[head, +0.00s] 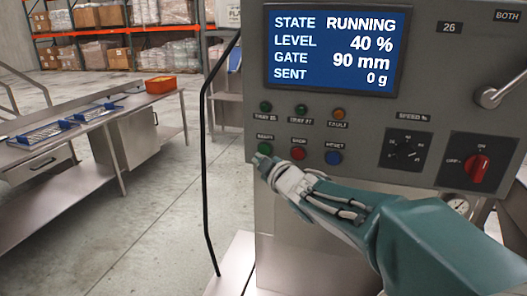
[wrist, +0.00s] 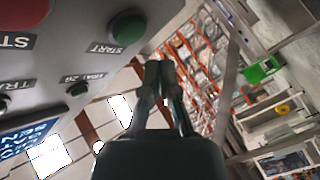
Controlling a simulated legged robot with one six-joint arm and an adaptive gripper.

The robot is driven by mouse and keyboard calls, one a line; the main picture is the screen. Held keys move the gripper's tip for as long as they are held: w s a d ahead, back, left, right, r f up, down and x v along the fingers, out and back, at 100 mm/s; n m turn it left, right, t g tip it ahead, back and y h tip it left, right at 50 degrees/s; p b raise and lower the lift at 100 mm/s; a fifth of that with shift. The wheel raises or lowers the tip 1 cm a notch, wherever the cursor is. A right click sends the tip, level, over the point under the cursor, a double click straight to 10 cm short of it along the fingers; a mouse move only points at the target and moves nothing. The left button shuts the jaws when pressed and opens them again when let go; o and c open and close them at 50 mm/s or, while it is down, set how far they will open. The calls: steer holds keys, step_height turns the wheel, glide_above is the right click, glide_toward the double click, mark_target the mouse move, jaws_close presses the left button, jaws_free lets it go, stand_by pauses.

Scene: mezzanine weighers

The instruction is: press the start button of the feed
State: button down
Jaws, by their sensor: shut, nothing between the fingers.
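The green start button (head: 264,148) is on the grey control panel, at the left of a row with a red button (head: 298,153) and a blue button (head: 333,157). The wrist view shows the green button (wrist: 128,28) with a START label beside it. My gripper (head: 261,162) is shut and empty, its tips just below the green button in the head view. In the wrist view the fingertips (wrist: 158,69) appear apart from the button, off to its lower right. The panel screen (head: 334,50) reads STATE RUNNING, LEVEL 40 %, GATE 90 mm, SENT 0 g.
Indicator lamps (head: 300,110) sit above the buttons. A speed knob (head: 403,149) and a red rotary switch (head: 477,168) are to the right. A bench (head: 95,122) with blue trays stands farther left, beyond open floor.

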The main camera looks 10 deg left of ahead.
steer(key=s, duration=0.3)
steer(key=shift+s+a, duration=0.15)
steer(key=shift+a, duration=0.1)
stand_by(0.4)
steer(key=s+d+f+m+g+h, duration=0.15)
steer(key=s+d+m+h, duration=0.35)
steer(key=d, duration=0.5)
steer(key=s+d+f+m+h, duration=0.2)
steer(key=s+d+m+h, duration=0.3)
steer(key=d, duration=0.5)
steer(key=s+d+f+m+g, duration=0.3)
steer(key=s+f, duration=0.1)
steer(key=s, duration=0.5)
steer(key=s+d+f+m+g, duration=0.3)
steer(key=s+f+m, duration=0.1)
steer(key=s, duration=0.4)
steer(key=shift+s+f+h, duration=0.25)
steer(key=shift+s+h, duration=0.05)
steer(key=shift+s, duration=0.1)
